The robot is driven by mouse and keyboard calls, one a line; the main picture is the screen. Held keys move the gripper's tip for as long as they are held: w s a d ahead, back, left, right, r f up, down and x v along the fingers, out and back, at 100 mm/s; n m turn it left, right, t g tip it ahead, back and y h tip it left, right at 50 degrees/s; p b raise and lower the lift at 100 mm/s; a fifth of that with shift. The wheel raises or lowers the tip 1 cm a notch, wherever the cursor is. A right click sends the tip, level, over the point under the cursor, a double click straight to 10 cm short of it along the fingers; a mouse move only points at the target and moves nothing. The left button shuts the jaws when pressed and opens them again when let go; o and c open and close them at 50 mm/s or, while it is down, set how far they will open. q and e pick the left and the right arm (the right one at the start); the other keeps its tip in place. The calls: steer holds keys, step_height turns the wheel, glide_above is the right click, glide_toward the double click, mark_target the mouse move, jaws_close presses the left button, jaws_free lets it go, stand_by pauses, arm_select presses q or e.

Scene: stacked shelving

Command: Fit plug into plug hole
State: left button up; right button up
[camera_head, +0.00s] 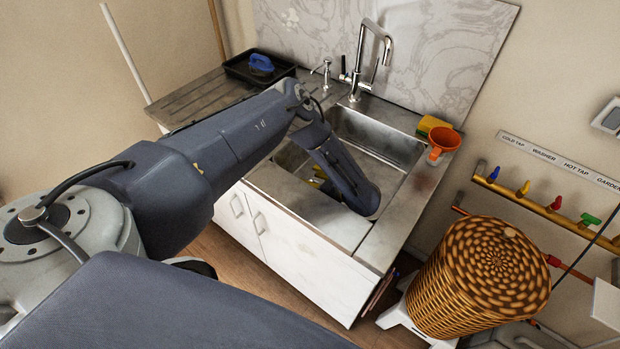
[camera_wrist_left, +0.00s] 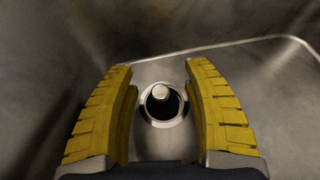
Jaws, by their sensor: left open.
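My left gripper (camera_head: 320,173) reaches down into the metal sink (camera_head: 347,220), mostly hidden behind my own arm in the head view. In the left wrist view its two yellow fingers (camera_wrist_left: 160,66) are spread apart with nothing pinched between them. The plug hole (camera_wrist_left: 166,119), a shiny ring with a dark inside, lies on the sink floor between the fingers. A small pale round knob (camera_wrist_left: 161,91), perhaps the plug's top, shows at the far side of that hole. I cannot tell whether it sits in the hole or above it. My right gripper is not in view.
A tall tap (camera_head: 375,57) and a soap dispenser (camera_head: 326,74) stand behind the sink. An orange funnel (camera_head: 443,142) and yellow sponge (camera_head: 431,122) sit at the right rim. A black tray (camera_head: 237,70) holds a blue brush (camera_head: 261,63). A wicker basket (camera_head: 480,280) stands right.

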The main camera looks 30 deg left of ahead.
arm_select(q)
step_height(320, 180, up, 10)
stand_by(0.8)
